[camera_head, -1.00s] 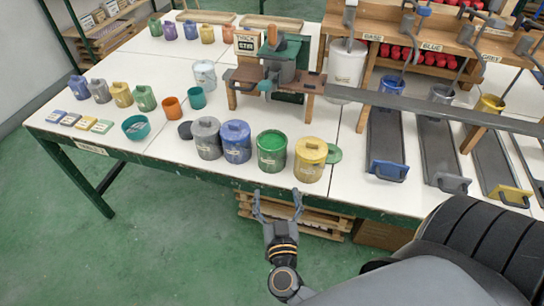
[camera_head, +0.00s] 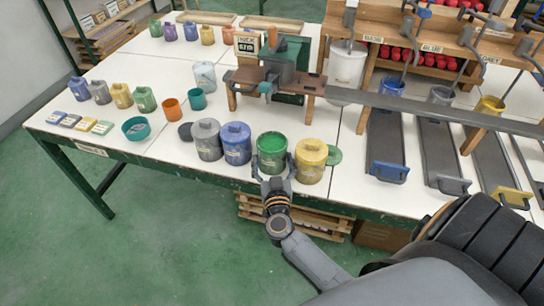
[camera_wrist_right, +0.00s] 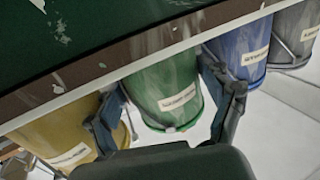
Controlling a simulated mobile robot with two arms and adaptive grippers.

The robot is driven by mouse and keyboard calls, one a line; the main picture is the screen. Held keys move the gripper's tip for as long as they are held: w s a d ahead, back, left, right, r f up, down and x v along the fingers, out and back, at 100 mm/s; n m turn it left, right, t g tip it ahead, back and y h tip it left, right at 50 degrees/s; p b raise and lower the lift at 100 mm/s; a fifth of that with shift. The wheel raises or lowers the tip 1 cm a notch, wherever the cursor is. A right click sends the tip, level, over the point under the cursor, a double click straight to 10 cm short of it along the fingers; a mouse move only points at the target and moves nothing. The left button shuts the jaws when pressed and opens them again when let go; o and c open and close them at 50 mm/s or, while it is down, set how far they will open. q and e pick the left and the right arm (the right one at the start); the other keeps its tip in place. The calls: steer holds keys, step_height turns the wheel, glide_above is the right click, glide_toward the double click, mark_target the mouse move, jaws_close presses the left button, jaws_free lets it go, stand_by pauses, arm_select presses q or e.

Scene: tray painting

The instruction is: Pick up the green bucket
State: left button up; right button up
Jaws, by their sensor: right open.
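The green bucket (camera_head: 272,154) stands upright on the white table near its front edge, its top open and green inside. It also shows in the right wrist view (camera_wrist_right: 165,88), with a label on its side. My right gripper (camera_head: 272,168) is open, with its fingers on either side of the green bucket at its front. In the right wrist view the two fingers (camera_wrist_right: 170,110) flank the bucket; I cannot tell whether they touch it. My left gripper is not in view.
A blue bucket (camera_head: 236,144) stands close on the left and a yellow bucket (camera_head: 310,162) close on the right. A grey bucket (camera_head: 207,141) is further left. A green lid (camera_head: 334,156) lies beyond the yellow bucket. The table's green front edge (camera_head: 225,184) runs below.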

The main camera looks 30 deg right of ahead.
steer(key=c, duration=1)
steer(key=shift+r, duration=0.15)
steer(key=shift+c, duration=0.7)
